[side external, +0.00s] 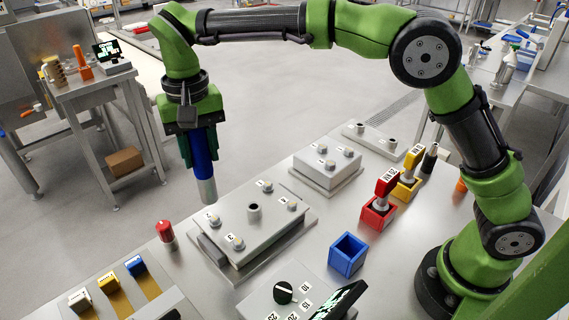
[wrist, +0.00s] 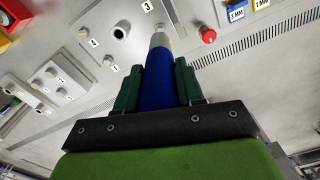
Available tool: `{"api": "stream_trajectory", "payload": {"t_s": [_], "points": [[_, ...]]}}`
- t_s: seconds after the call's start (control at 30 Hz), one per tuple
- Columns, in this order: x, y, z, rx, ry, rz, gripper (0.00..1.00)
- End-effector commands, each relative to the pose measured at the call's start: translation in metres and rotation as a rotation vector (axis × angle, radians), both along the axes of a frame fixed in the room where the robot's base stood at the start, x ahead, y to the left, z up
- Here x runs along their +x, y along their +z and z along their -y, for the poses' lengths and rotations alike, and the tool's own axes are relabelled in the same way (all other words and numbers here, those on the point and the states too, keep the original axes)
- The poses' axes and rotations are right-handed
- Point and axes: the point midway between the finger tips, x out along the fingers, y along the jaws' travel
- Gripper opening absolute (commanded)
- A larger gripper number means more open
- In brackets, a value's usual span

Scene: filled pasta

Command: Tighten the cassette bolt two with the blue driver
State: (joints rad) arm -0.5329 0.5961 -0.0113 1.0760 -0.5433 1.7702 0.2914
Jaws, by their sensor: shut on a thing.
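My gripper (side external: 199,143) is shut on the blue driver (side external: 205,165), which hangs nearly upright with its grey socket end down. The driver also shows in the wrist view (wrist: 160,78), between the dark green fingers. The cassette (side external: 255,222) is a grey plate with a centre post and numbered bolts near its corners. Cassette bolt two (side external: 215,221) is at the left corner; the socket end is just above it, with a small gap in the side view. In the wrist view the socket end overlaps this bolt and partly hides it. Bolt three (side external: 238,244) is at the near corner.
The blue holder (side external: 348,256) is empty. A red knob (side external: 166,232) stands left of the cassette. A smaller bolted block (side external: 327,167) lies behind. A dial (side external: 283,292) is in front.

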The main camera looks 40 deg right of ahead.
Motion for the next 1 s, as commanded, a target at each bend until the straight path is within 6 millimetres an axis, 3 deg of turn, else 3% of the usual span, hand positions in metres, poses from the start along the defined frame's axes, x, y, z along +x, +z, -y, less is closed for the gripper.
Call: {"api": "stream_trajectory", "payload": {"t_s": [0.5,1.0], "points": [[0.0,-0.041,0.0,0.001,0.001,0.001,0.0],[0.0,-0.051,0.0,0.003,0.0,0.002,0.0]]}}
